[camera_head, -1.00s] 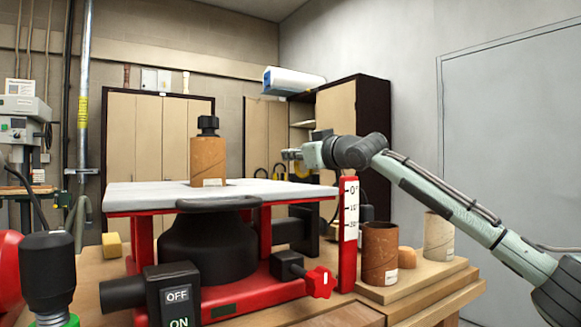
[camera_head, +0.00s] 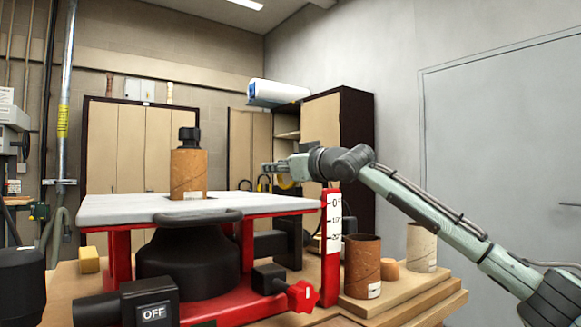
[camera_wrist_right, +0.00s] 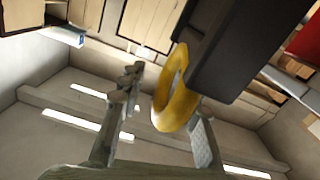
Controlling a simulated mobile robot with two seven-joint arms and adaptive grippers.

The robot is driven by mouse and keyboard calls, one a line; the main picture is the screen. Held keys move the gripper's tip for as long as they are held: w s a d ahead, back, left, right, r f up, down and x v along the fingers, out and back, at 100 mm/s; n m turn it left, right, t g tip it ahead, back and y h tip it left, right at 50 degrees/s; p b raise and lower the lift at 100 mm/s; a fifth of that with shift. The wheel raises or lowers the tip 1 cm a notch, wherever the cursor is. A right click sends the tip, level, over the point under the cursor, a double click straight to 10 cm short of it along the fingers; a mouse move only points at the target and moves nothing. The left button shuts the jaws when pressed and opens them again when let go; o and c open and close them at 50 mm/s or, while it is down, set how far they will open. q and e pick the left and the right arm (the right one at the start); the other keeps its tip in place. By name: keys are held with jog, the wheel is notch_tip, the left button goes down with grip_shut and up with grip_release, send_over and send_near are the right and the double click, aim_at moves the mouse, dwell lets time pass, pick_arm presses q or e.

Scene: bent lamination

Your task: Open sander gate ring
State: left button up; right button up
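The sander is a red machine with a grey table (camera_head: 110,211) and a black round housing (camera_head: 188,265) under it. The yellow gate ring (camera_wrist_right: 177,98) shows in the right wrist view, attached at the end of a dark grey block. In the head view a bit of the ring (camera_head: 287,182) shows just under my right gripper (camera_head: 268,168), at the table's far right. In the right wrist view my right gripper (camera_wrist_right: 165,90) is open, its fingers on either side of the ring. I cannot tell whether either finger touches it. My left gripper is not in view.
A brown cylinder (camera_head: 188,175) with a black top stands on the sander table. A brown tube (camera_head: 362,268) and a pale tube (camera_head: 421,247) stand on the wooden boards at right. A red angle scale post (camera_head: 331,250) and red knob (camera_head: 302,296) stick out in front.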

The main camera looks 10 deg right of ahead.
jog(key=v, duration=1.1)
